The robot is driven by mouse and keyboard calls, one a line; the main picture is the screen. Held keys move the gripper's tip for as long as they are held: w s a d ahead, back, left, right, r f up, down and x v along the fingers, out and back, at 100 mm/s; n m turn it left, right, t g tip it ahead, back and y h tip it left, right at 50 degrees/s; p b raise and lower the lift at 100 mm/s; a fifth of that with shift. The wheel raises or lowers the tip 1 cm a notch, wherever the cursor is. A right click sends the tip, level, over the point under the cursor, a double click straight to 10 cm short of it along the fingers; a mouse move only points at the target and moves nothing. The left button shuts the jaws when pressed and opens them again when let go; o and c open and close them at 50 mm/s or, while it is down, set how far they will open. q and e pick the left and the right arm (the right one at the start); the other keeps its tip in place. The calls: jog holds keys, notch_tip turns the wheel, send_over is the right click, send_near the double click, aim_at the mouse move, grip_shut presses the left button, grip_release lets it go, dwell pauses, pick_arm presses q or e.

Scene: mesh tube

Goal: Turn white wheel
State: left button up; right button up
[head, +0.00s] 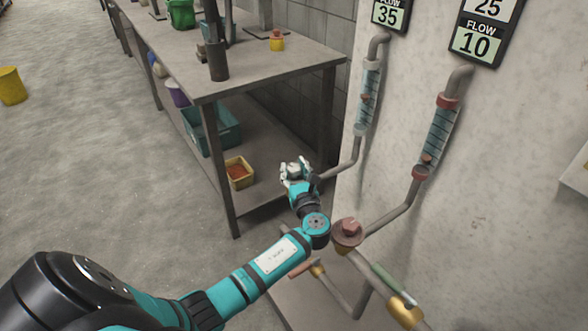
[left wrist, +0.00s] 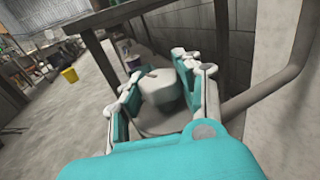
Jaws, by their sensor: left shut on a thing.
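The white wheel (left wrist: 158,88) shows in the left wrist view as a pale knob with a raised ridge on top, above a round grey base (left wrist: 160,122). My left gripper (left wrist: 160,84) has its white and teal fingers on both sides of the knob and is shut on it. In the head view the wheel (head: 293,169) is a small pale patch between the fingers of my left gripper (head: 295,173), beside the wall pipe. The fingers partly hide it there. My right gripper is not in view.
A red wheel (head: 347,232) sits on the nearer pipe, close to my left arm. Two flow tubes (head: 367,97) (head: 437,137) stand along the wall. A metal table (head: 270,70) with a lower shelf stands behind the gripper. A yellow bin (head: 239,172) is on the shelf.

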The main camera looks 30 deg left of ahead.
pick_arm(q)
jog(key=o, duration=1.2)
jog(key=shift+d, duration=0.1)
jog(key=v, duration=1.2)
